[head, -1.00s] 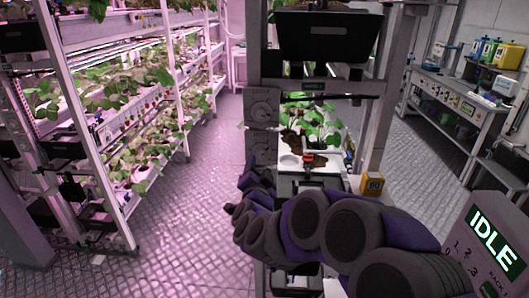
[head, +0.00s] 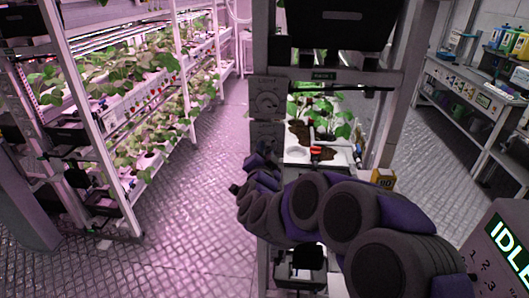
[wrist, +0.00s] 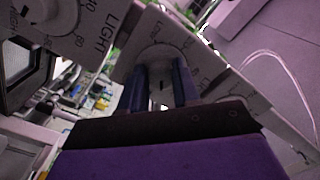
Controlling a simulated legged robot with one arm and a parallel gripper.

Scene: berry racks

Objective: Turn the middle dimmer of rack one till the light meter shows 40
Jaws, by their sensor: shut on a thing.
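In the head view a grey dimmer panel (head: 267,104) stands on the left post of the near rack. Its upper round dial shows clear; a lower dial (head: 265,133) is partly covered by my gripper (head: 262,152). In the wrist view my two dark blue fingers (wrist: 160,88) are shut on a dimmer knob (wrist: 160,58) on a grey plate, one finger on each side. Another dial plate (wrist: 85,30) marked LIGHT is at the upper left. A small yellow box (head: 383,179) with dark digits, perhaps the light meter, sits on the right post; its digits are not clearly readable.
A white tray (head: 297,153) with leafy plants lies inside the near rack, under a black bin (head: 335,25). Other plant racks (head: 120,90) line the left. A panel reading IDLE (head: 500,240) is at lower right. The aisle floor (head: 205,200) is clear.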

